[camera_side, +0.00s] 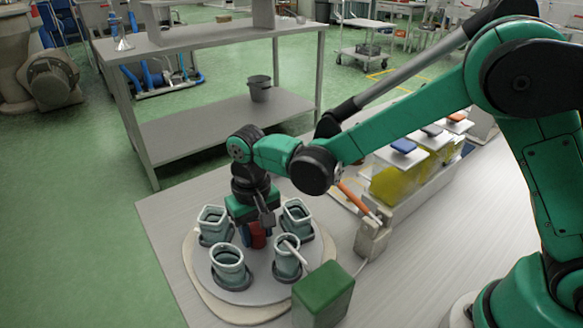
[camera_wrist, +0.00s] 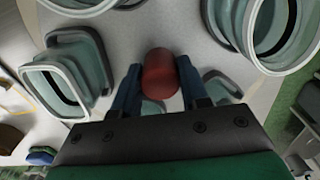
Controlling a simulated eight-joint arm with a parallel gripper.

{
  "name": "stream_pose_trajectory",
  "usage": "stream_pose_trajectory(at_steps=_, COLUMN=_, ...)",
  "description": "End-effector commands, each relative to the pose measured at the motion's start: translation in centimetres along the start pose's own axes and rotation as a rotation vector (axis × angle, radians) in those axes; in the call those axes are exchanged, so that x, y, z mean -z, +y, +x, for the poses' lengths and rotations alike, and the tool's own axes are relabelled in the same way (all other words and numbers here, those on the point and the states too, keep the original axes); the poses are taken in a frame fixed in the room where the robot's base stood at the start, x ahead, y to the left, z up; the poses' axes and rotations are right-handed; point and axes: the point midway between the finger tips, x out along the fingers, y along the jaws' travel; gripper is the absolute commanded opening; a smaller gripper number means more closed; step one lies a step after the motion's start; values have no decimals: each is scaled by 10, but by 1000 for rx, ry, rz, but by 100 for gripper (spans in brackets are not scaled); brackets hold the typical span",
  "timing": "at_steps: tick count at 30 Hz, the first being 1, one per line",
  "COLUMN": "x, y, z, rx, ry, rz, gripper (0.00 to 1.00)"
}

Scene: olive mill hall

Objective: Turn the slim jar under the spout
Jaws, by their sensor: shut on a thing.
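Several pale green jars stand in dark holders around a round turntable (camera_side: 200,262). The narrowest-looking one, a round slim jar (camera_side: 286,264), is at the front right. A pale spout (camera_side: 298,253) on a green box (camera_side: 323,293) reaches over its rim in the side view. A wider round jar (camera_side: 228,268) is at the front left; squared jars stand at the back left (camera_side: 213,222) and back right (camera_side: 297,216). My gripper (camera_side: 256,236) points down at the middle, its blue fingers (camera_wrist: 159,70) shut on a red knob (camera_wrist: 160,75). Jars stand close around it.
A tray (camera_side: 412,182) with yellow-filled containers stands behind right, with an orange rod (camera_side: 354,197) and grey block (camera_side: 373,240) before it. The bench (camera_side: 165,218) is clear left of the turntable. A grey shelf unit (camera_side: 225,125) stands behind.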

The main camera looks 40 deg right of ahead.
Motion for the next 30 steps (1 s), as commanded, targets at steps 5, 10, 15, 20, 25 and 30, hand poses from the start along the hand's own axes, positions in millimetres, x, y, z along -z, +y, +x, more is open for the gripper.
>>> stream_pose_trajectory(at_steps=5, x=0, y=0, z=0, rx=0, ry=0, rz=55, gripper=1)
stream_pose_trajectory(at_steps=10, x=0, y=0, z=0, rx=0, ry=0, rz=53, gripper=1)
stream_pose_trajectory(at_steps=15, x=0, y=0, z=0, rx=-1, ry=0, rz=69, gripper=1)
stream_pose_trajectory(at_steps=20, x=0, y=0, z=0, rx=-1, ry=0, rz=103, gripper=1)
stream_pose_trajectory(at_steps=25, x=0, y=0, z=0, rx=-1, ry=0, rz=102, gripper=1)
stream_pose_trajectory(at_steps=30, x=0, y=0, z=0, rx=-1, ry=0, rz=102, gripper=58)
